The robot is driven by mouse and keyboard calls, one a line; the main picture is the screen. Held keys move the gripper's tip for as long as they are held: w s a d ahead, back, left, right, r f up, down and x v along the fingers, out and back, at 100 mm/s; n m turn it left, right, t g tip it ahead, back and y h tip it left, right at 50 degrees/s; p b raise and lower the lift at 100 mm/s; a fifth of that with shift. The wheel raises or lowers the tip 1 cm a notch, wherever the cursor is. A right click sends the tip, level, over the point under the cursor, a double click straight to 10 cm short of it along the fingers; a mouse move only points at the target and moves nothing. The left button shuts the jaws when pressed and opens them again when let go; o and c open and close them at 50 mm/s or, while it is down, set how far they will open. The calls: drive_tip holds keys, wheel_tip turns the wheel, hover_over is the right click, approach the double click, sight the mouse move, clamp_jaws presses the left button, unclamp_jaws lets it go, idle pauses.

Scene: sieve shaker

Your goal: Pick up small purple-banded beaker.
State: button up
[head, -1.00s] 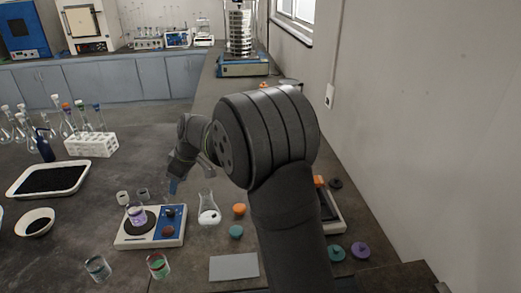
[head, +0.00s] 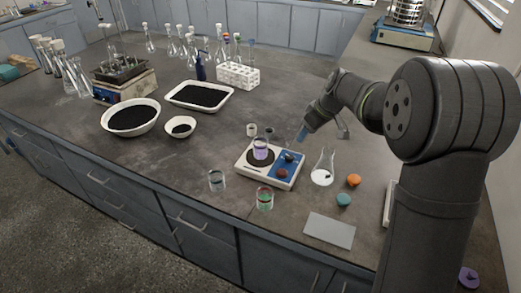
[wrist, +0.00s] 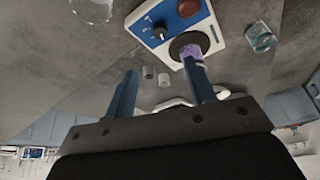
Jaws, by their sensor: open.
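The small purple-banded beaker (head: 261,149) stands upright on the dark round plate of a white and blue hotplate stirrer (head: 283,163) in the head view. My gripper (head: 303,135) is above the bench, just to the right of and behind the stirrer, apart from the beaker. In the wrist view my gripper (wrist: 162,90) is open with nothing between its two blue fingers. There the purple beaker (wrist: 190,52) shows beyond the right finger, which partly hides it. The stirrer's panel (wrist: 175,22) is at the top.
A conical flask (head: 322,170) stands right of the stirrer, near orange (head: 353,180) and teal (head: 344,199) stoppers. Two small cups (head: 251,129) sit behind. A grey pad (head: 330,230) lies near the edge.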

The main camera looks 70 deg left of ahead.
drive_tip(key=o, duration=0.4)
drive_tip(key=shift+o, duration=0.2)
drive_tip(key=m+t+y, duration=0.6)
drive_tip(key=m+y, duration=0.2)
drive_tip(key=m, duration=0.1)
approach(261, 142)
drive_tip(key=a+f, duration=0.2)
drive_tip(key=a, duration=0.1)
drive_tip(key=shift+w+a+f, duration=0.1)
drive_tip(key=shift+a+f, duration=0.15)
drive_tip(key=shift+w+r+x, duration=0.15)
drive_tip(key=shift+w+x, duration=0.05)
drive_tip(key=shift+x, duration=1.15)
drive_tip(key=shift+w+r+x, duration=0.1)
drive_tip(key=shift+w+x, duration=0.1)
drive_tip(key=shift+x, duration=1.15)
